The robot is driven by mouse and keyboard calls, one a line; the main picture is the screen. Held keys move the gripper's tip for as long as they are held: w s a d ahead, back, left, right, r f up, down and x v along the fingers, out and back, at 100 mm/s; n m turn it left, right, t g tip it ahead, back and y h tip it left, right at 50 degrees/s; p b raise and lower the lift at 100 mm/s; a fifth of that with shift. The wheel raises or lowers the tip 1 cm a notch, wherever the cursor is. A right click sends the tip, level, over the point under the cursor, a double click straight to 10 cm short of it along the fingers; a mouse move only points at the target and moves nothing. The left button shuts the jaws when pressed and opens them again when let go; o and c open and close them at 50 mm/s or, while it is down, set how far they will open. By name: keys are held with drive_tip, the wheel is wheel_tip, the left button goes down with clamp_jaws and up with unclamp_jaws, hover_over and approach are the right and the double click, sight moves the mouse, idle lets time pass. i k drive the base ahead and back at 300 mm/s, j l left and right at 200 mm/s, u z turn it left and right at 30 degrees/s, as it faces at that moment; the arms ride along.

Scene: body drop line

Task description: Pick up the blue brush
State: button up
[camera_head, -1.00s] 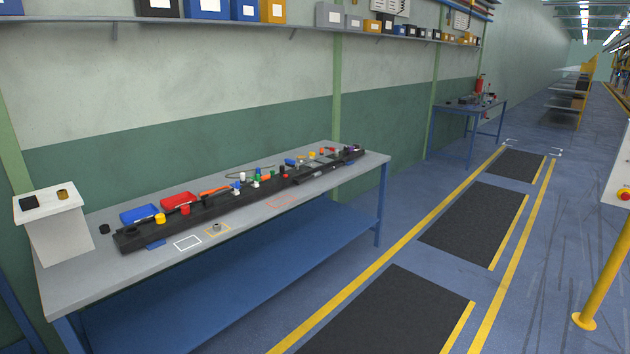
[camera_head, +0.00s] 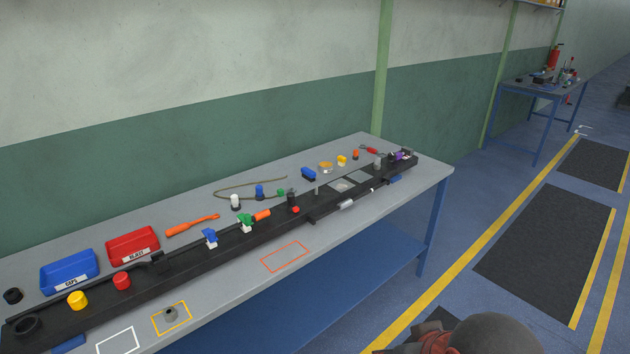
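A small blue block-like thing with a dark underside (camera_head: 308,174), which looks like the blue brush, lies on the grey bench top (camera_head: 215,291). It is behind the long black rail, toward the wall, right of the looped cord. Its bristles are too small to make out. A rounded dark grey and reddish part of my own arm shows at the bottom edge, right of the bench. My gripper's fingers are not in view.
The long black rail (camera_head: 185,262) carries several small fittings. A blue bin (camera_head: 68,271), a red bin (camera_head: 133,246), an orange tool (camera_head: 192,225) and a cord (camera_head: 222,192) lie behind it. Floor right of the bench is clear, with dark mats (camera_head: 548,250).

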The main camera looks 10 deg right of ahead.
sight(308, 175)
drive_tip(key=i+l+u, duration=0.35)
drive_tip(key=i+l, duration=0.45)
drive_tip(key=i, duration=0.4)
drive_tip(key=i+l+u, duration=0.35)
drive_tip(key=i+l, duration=0.75)
